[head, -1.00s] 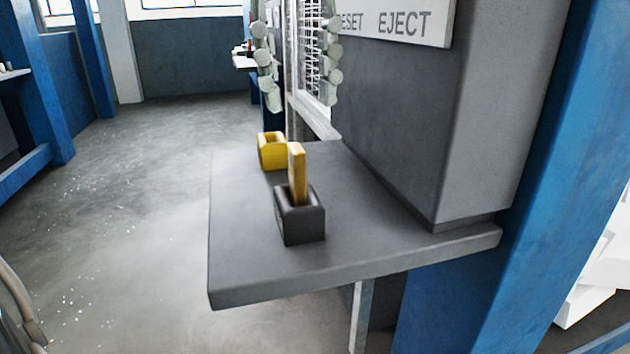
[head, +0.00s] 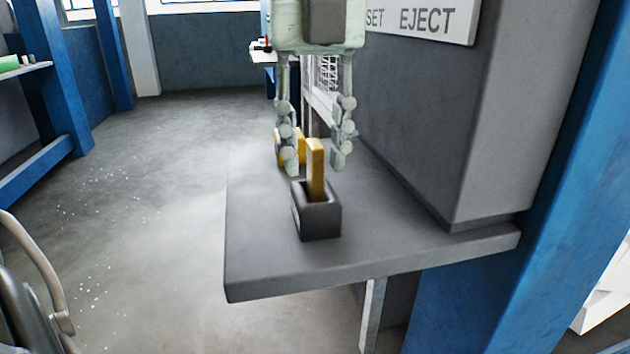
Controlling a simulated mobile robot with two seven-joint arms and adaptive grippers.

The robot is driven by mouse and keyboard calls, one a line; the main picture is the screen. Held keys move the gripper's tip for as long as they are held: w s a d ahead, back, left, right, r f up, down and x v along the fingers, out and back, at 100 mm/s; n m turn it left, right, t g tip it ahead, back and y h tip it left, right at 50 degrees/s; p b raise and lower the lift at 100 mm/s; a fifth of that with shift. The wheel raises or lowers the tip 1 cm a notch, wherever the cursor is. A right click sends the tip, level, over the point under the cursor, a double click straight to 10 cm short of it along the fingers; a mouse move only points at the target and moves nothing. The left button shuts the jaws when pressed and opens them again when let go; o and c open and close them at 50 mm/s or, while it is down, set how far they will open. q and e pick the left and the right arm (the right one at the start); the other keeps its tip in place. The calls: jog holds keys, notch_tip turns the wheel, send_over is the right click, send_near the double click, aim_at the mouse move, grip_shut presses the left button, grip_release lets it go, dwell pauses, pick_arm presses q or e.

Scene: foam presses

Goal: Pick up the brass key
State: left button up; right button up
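The brass key (head: 316,172) is a flat golden bar standing upright in a dark block-shaped holder (head: 321,222) on a grey shelf. Its lower end is hidden inside the holder. My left gripper (head: 316,160) points down over it from above. Its two fingers are apart, one on each side of the key's upper part in the picture, with gaps visible between fingers and key. I cannot tell how far the fingers are in depth from the key. My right gripper is not in view.
The grey shelf (head: 260,270) is clear in front of the holder. A yellow piece (head: 301,146) stands behind, partly hidden by my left gripper. A grey machine housing (head: 500,130) with an EJECT sign (head: 427,22) and a blue post (head: 540,200) bound the right side.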

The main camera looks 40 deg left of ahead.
pick_arm(q)
grip_shut()
jog(key=shift+r, duration=0.1)
